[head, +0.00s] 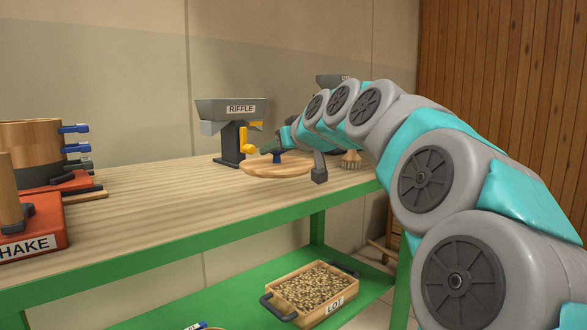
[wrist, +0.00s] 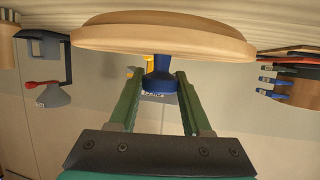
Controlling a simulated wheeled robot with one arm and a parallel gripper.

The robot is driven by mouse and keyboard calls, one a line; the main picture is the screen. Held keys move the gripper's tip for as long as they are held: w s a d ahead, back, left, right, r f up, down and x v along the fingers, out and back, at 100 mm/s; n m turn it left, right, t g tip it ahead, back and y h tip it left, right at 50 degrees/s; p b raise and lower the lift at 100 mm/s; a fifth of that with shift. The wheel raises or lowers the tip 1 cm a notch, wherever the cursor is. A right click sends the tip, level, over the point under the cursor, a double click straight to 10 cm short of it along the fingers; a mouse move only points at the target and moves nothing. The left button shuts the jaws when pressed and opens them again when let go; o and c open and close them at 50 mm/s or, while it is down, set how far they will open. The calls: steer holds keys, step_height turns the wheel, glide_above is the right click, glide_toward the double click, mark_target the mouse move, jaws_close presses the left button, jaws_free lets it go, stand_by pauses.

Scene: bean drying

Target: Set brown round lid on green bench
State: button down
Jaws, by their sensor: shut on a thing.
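The brown round lid (head: 262,170) is wooden, with a blue knob (head: 277,157) on top. It is level, at or just above the wooden top of the green bench (head: 140,205); I cannot tell whether it touches. In the wrist view, which is upside down, the lid (wrist: 165,40) spans the top. My gripper (wrist: 158,82) has its green fingers on either side of the blue knob (wrist: 160,68) and is shut on it.
The grey RIFFLE device (head: 232,112) stands just behind the lid. A brush (head: 351,159) is to the right, partly behind my arm. A sieve stack (head: 30,150) and red SHAKE unit (head: 40,235) stand at left. The LOT tray (head: 284,303) is on the lower shelf. The middle benchtop is clear.

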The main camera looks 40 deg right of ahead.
steer(key=w+d, duration=0.2)
steer(key=d, duration=0.2)
steer(key=w+d+f, duration=0.1)
steer(key=w+d, duration=0.2)
steer(key=d, duration=0.1)
steer(key=w+d+p, duration=0.1)
steer(key=w+d, duration=0.1)
steer(key=d, duration=0.2)
steer(key=shift+w+d+f, duration=0.1)
steer(key=shift+w+f, duration=0.05)
steer(key=shift+w+d+f, duration=0.15)
steer(key=shift+w+d, duration=0.1)
steer(key=shift+d, duration=0.1)
steer(key=shift+f, duration=1.7)
steer(key=shift+f+b, duration=0.2)
steer(key=shift+b, duration=0.1)
steer(key=shift+c, duration=1.8)
jaws_free()
steer(key=shift+r, duration=0.1)
